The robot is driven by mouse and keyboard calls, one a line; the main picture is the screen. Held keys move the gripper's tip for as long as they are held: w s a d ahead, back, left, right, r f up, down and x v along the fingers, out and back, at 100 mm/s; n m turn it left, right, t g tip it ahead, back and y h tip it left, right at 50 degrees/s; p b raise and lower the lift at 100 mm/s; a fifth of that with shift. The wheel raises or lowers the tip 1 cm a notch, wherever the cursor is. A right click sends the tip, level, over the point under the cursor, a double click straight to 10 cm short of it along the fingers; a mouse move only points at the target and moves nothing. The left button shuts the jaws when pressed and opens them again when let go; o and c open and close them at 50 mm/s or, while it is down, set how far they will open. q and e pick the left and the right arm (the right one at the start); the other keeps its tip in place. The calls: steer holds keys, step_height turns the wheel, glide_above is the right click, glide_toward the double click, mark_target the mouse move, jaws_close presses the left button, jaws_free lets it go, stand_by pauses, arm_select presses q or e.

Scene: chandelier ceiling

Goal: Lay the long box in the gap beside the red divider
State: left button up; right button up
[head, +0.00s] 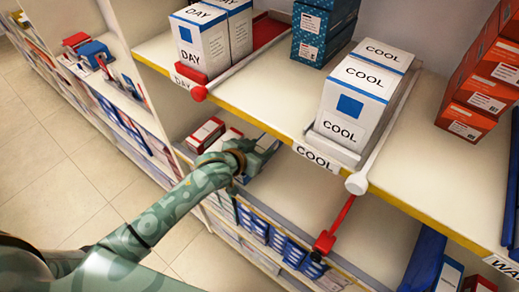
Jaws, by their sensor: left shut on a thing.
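My left gripper (262,158) is in front of the lower shelf, below the edge of the upper one. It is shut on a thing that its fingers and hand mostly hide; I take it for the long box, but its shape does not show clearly. Another red divider (199,93) with a round end is beside the DAY boxes on the upper shelf. My right gripper is out of view.
DAY boxes (200,42), COOL boxes (352,100) and a white divider (357,182) are on the upper shelf, which overhangs the lower one. Red-and-white boxes (206,134) stand left of my gripper. A long blue piece (424,262) is at the lower right.

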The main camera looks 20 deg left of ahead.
arm_select(q)
steer(key=shift+s+f, duration=0.25)
steer(key=shift+f, duration=0.2)
steer(key=o, duration=0.8)
steer(key=shift+f, duration=0.1)
steer(key=shift+c, duration=0.2)
steer(key=o, duration=0.3)
steer(key=shift+s+f, duration=0.1)
steer(key=shift+f, duration=0.05)
steer(key=shift+d+r, duration=0.1)
steer(key=shift+r, duration=0.15)
steer(key=r+p+v, duration=0.1)
steer(key=p+v, duration=0.3)
steer(key=v, duration=0.8)
steer(key=shift+w, duration=0.2)
